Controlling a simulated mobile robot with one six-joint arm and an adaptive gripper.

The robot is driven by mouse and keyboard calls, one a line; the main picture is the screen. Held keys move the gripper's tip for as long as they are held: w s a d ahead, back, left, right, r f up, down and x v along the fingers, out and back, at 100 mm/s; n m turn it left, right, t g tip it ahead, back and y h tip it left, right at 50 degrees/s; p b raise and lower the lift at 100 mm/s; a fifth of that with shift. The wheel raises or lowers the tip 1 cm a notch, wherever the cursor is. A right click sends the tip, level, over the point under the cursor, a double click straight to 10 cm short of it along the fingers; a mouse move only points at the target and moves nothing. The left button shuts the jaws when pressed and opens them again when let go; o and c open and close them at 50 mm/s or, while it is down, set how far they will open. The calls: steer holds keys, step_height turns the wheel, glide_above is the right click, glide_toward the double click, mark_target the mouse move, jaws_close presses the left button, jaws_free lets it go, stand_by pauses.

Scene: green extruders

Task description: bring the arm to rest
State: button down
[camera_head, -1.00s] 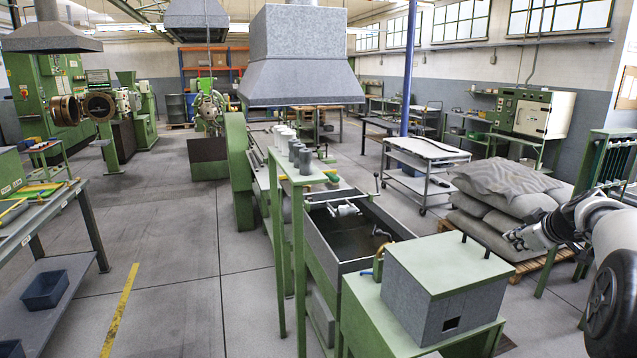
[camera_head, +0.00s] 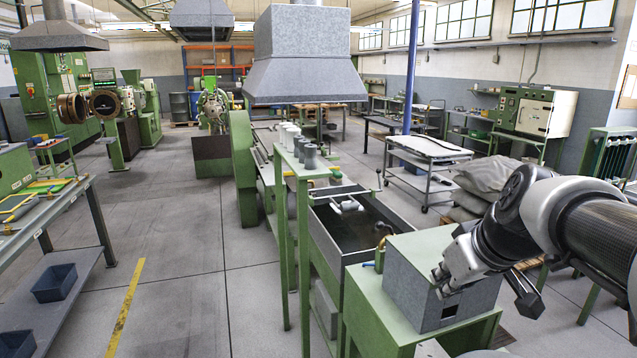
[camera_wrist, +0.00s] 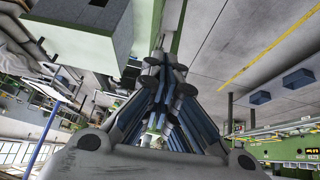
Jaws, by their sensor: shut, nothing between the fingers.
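My gripper (camera_head: 441,283) is at the right of the head view, in front of the grey metal box (camera_head: 403,284) and covering part of its right side. I cannot tell whether it touches the box. My arm reaches in from the right edge, bent at the elbow. In the wrist view my gripper (camera_wrist: 164,62) shows its fingers together with nothing held. The grey box also shows at the top left of the wrist view (camera_wrist: 88,22).
A green stand (camera_head: 372,312) carries the box. A dark water trough (camera_head: 350,222) lies behind it. Grey sacks (camera_head: 492,176) are partly hidden by my arm. A trolley (camera_head: 425,160) stands farther back. Open floor (camera_head: 190,260) lies to the left.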

steer(key=s+a+f+m, duration=0.1)
steer(key=s+a+f, duration=0.1)
steer(key=s, duration=0.6)
steer(key=s+a+f+m+g, duration=0.1)
steer(key=s+a+f, duration=0.1)
steer(key=s+f, duration=0.2)
steer(key=s+a+f+m+g, duration=0.1)
steer(key=s+a+f, duration=0.2)
steer(key=s, duration=0.8)
steer(key=shift+s+h, duration=0.3)
steer(key=shift+h, duration=0.1)
steer(key=shift+a+f, duration=0.1)
